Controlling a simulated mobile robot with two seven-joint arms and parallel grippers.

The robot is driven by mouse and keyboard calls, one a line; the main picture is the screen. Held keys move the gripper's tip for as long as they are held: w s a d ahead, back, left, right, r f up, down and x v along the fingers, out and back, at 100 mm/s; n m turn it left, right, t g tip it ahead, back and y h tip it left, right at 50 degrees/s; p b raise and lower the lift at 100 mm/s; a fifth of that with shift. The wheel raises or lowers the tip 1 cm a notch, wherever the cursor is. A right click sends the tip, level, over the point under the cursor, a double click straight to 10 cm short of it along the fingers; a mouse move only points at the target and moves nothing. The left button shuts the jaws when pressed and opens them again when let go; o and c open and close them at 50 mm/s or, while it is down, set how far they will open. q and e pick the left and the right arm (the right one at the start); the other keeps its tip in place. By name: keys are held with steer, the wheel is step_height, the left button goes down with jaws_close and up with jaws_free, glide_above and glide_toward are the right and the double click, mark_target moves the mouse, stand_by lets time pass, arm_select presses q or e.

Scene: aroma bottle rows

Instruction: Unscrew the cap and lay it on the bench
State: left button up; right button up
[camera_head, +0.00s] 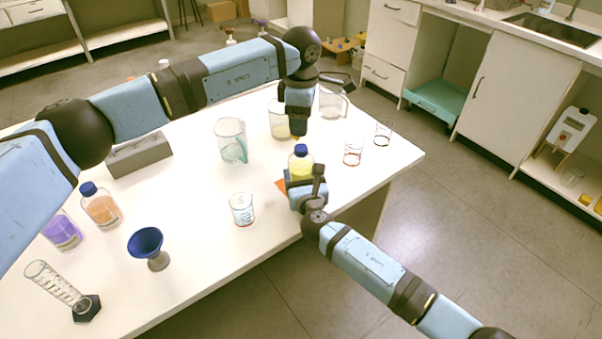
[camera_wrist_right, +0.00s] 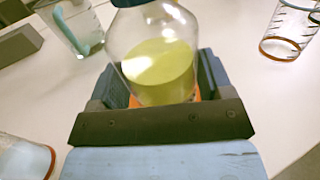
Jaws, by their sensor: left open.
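A clear bottle of yellow liquid (camera_head: 301,167) stands upright near the front edge of the bench (camera_head: 205,265). Its blue cap (camera_head: 301,149) is on its neck; the cap's lower edge also shows at the top of the right wrist view (camera_wrist_right: 130,2). My right gripper (camera_head: 304,180) is shut around the bottle's lower body, one finger on each side. My left gripper (camera_head: 299,132) points down just above the cap, open and empty. Its fingertips are small and dark in the head view and do not show in the right wrist view.
An orange mat (camera_head: 281,185) lies under the bottle. Beakers stand close by: one left (camera_head: 242,210), two right (camera_head: 352,153) (camera_head: 383,133), others behind (camera_head: 230,142). A blue funnel (camera_head: 146,243), orange bottle (camera_head: 100,208) and grey block (camera_head: 140,156) are left. Bare bench lies front left.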

mark_target(301, 147)
steer(key=c, duration=0.5)
arm_select(q)
steer(key=m, duration=0.6)
arm_select(e)
steer(key=shift+c, duration=0.2)
arm_select(q)
steer(key=m, duration=0.4)
steer(key=shift+m, duration=0.3)
steer(key=m, duration=1.1)
steer(key=shift+f+m, duration=0.45)
steer(key=shift+m, duration=0.05)
steer(key=shift+f, duration=3.55)
